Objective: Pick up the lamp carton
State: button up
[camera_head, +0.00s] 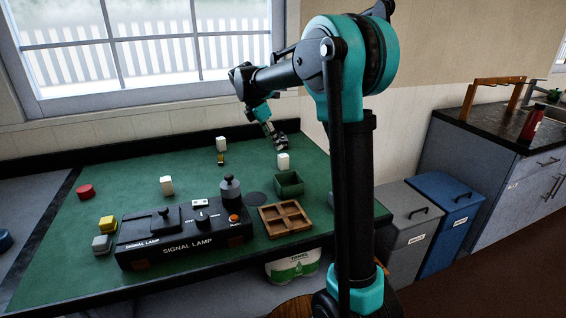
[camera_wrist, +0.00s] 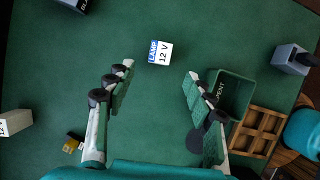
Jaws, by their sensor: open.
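In the head view, the white box (camera_head: 283,161) behind the green open box appears to be this carton, standing upright on the green bench. My gripper (camera_wrist: 159,70) is open and empty; in the head view it is above and left of the carton (camera_head: 275,138). I cannot tell the exact height between them.
A green open box (camera_head: 289,184) and a wooden divided tray (camera_head: 287,229) stand in front of the carton. Another white box (camera_head: 221,144) and a small yellow item (camera_head: 221,159) are to its left. The signal lamp unit (camera_head: 187,236) fills the front. Bench around the carton is clear.

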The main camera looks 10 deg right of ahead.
aim_at(281, 156)
jog(key=x, duration=1)
jog(key=shift+w+d+f, duration=0.1)
jog(key=shift+d+f, duration=0.05)
jog(key=shift+f, duration=0.1)
jog(key=shift+c, duration=0.5)
jog(key=c, duration=0.8)
